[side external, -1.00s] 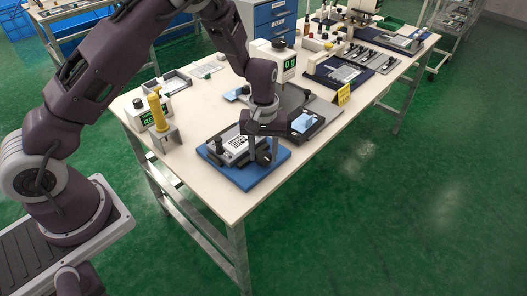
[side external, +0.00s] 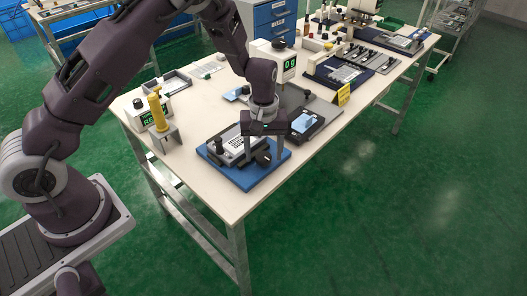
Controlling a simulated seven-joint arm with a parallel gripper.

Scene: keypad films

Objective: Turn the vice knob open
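The vice (side external: 221,157) is a dark fixture on a blue base plate (side external: 243,183) near the front edge of the table. It holds a pale keypad-like piece (side external: 238,143). The black vice knob (side external: 263,158) is at the vice's right end. My gripper (side external: 264,157) points straight down over this end. Its two grey fingers stand apart, one on each side of the knob, with a gap visible between them. Contact between fingers and knob cannot be made out. The left finger partly hides the vice.
A yellow-handled device (side external: 157,110) stands to the left. A dark tray with a light blue film (side external: 304,122) lies close on the right.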

